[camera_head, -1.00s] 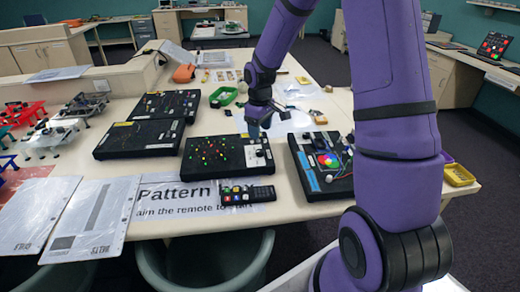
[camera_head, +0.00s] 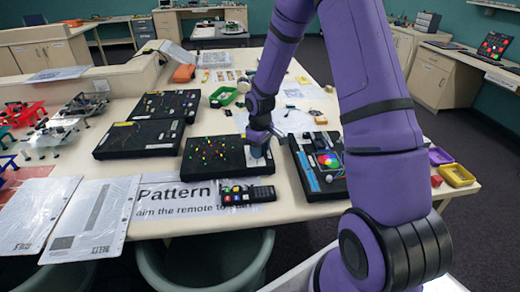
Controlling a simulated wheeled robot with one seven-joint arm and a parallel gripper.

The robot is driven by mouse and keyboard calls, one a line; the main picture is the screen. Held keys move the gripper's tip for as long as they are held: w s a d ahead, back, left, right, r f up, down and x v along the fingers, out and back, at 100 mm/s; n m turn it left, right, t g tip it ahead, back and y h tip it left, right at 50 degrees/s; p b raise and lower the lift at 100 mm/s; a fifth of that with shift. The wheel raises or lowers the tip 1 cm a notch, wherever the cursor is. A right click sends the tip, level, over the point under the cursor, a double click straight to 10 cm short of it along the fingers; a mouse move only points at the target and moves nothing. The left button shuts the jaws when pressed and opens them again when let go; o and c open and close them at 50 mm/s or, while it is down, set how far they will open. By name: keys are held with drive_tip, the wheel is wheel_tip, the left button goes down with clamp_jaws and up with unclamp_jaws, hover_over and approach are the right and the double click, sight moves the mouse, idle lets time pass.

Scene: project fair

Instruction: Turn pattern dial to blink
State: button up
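The pattern board (camera_head: 213,168) is a black panel with red, green and yellow lights, lying flat on the table behind the "Pattern" sign (camera_head: 175,198). My gripper (camera_head: 258,151) points down over the right part of this board, where the pale dial was visible before. The dial and its markings are now hidden behind the gripper. The fingertips are too small and covered to tell whether they are open or shut, or whether they touch the dial.
A remote (camera_head: 248,195) lies in front of the board. Another black board with a colour wheel (camera_head: 328,161) stands close on the right, partly behind my arm. More black boards (camera_head: 142,140) lie to the left. A yellow tray (camera_head: 457,175) is at the right table edge.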

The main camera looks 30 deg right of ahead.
drive_tip(key=c, duration=0.5)
drive_tip(key=shift+c, duration=0.2)
drive_tip(key=shift+m, duration=0.3)
drive_tip(key=m, duration=0.3)
drive_tip(key=shift+m, duration=0.3)
drive_tip(key=m, duration=0.4)
drive_tip(key=shift+m, duration=0.3)
drive_tip(key=o, duration=0.9)
drive_tip(key=shift+o, duration=0.2)
drive_tip(key=shift+r, duration=0.1)
